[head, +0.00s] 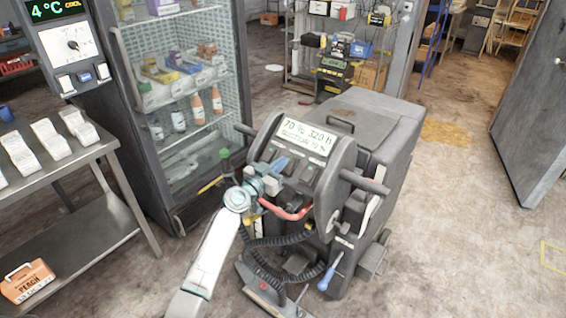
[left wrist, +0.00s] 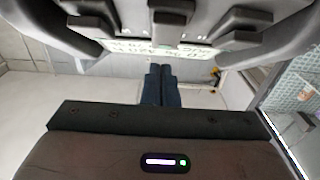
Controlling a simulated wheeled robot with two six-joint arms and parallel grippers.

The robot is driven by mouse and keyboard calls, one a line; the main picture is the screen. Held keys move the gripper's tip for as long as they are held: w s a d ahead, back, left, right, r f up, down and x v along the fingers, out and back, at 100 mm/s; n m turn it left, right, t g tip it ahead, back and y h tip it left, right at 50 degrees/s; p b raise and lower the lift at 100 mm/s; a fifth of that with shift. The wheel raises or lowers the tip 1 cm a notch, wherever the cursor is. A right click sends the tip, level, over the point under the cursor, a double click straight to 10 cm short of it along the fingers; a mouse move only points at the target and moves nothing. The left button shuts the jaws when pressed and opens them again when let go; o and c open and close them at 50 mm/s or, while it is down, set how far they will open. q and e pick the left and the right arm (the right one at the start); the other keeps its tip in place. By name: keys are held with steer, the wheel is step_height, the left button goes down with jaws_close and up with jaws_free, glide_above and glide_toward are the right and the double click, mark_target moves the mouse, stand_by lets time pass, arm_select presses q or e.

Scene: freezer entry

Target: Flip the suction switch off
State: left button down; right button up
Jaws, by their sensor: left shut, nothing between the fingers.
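A grey floor scrubber (head: 375,130) stands mid-picture. Its display (head: 305,135) reads "70 % 320 h", with a smaller line that seems to begin with "SUCTION". Dark switches (head: 311,173) sit on the panel below it, partly hidden by my gripper. My left gripper (head: 280,164) is shut and empty, its blue fingers over the left part of the panel. In the left wrist view the shut fingers (left wrist: 162,85) point at the panel, close to the middle of several dark switches (left wrist: 170,22). I cannot tell contact, or which switch is for suction. My right gripper is not in view.
A red lever (head: 288,213) and a side handle (head: 365,182) stick out from the scrubber. A glass-door cooler (head: 185,95) stands behind left. A steel table (head: 85,160) is at the left. A dark door (head: 540,110) is at the right. Floor is free right of the scrubber.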

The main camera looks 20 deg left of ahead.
mark_target(288, 165)
arm_select(q)
steer(key=shift+w+d+f, duration=0.25)
steer(key=shift+w+f, duration=0.4)
steer(key=shift+w, duration=0.05)
